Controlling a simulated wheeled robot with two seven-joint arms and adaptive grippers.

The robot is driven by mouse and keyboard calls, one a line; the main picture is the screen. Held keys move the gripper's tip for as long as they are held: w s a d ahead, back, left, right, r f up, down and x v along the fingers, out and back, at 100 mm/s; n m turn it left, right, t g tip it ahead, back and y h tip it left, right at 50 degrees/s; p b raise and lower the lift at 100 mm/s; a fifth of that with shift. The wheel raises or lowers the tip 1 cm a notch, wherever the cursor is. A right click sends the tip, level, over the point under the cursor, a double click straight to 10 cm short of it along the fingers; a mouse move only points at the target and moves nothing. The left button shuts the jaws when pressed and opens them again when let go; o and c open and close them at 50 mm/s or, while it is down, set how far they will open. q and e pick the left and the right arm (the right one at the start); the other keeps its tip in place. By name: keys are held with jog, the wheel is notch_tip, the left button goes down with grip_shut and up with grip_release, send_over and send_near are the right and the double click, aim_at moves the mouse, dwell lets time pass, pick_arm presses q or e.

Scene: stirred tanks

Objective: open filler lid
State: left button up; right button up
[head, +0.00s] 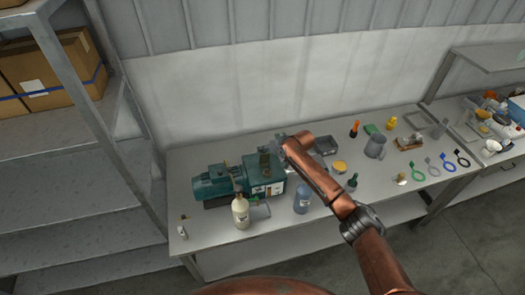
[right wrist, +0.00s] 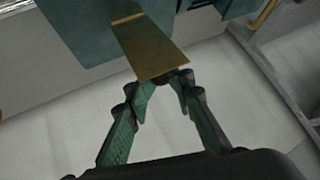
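A dark teal machine (head: 222,184) with a motor end and a boxy right end stands on the grey bench. It also fills the top of the right wrist view (right wrist: 85,30). A flat brass plate (right wrist: 147,45), which looks like the filler lid, extends from the teal body there. My right gripper (head: 284,143) is at the upper right of the box in the head view. In the right wrist view its two fingers (right wrist: 160,88) converge at the plate's near edge. The plate hides their tips, so a grip cannot be confirmed. My left gripper is out of view.
A cream bottle (head: 240,213) and a blue bottle (head: 302,201) stand in front of the machine. A dark tray (head: 326,146), a yellow lid (head: 339,167) and a grey jug (head: 375,147) lie to the right. Metal shelving (head: 97,120) borders the bench at left.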

jog(key=o, duration=0.3)
jog(key=shift+d+f, duration=0.1)
jog(key=shift+d, duration=0.1)
jog(key=shift+a, duration=0.15)
jog(key=shift+s+a, duration=0.1)
jog(key=v, duration=1.2)
jog(key=shift+d+f, duration=0.1)
jog(key=shift+d, duration=0.1)
